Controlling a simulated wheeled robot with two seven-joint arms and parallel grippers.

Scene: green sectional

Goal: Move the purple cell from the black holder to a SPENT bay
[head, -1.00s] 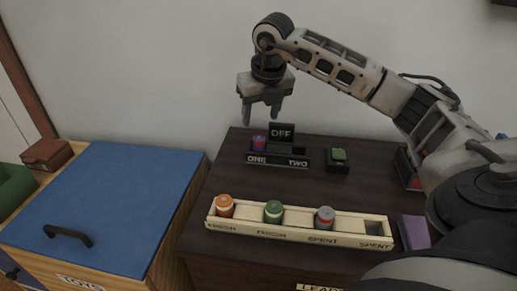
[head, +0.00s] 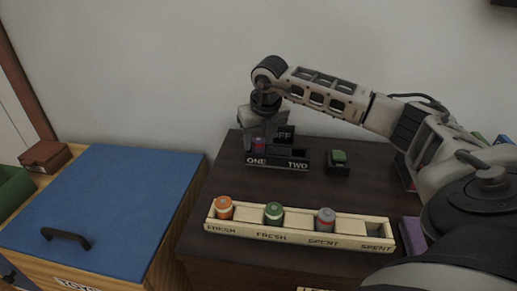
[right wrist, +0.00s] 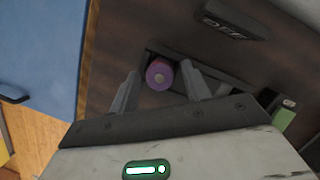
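The purple cell (head: 259,145) stands in the ONE slot of the black holder (head: 278,165), partly hidden by my right gripper in the head view. My right gripper (head: 262,138) is down at the cell. In the right wrist view its fingers (right wrist: 160,88) are apart on either side of the purple cell (right wrist: 159,75), with a visible gap. The wooden tray (head: 300,227) has two FRESH bays with an orange cell (head: 225,207) and a green cell (head: 273,212), and two SPENT bays. My left gripper is not in view.
An OFF sign (head: 284,133) stands behind the holder. A black box with a green top (head: 338,162) is to its right. A blue-lidded chest (head: 110,208) stands left of the dark cabinet. The cabinet top between holder and tray is clear.

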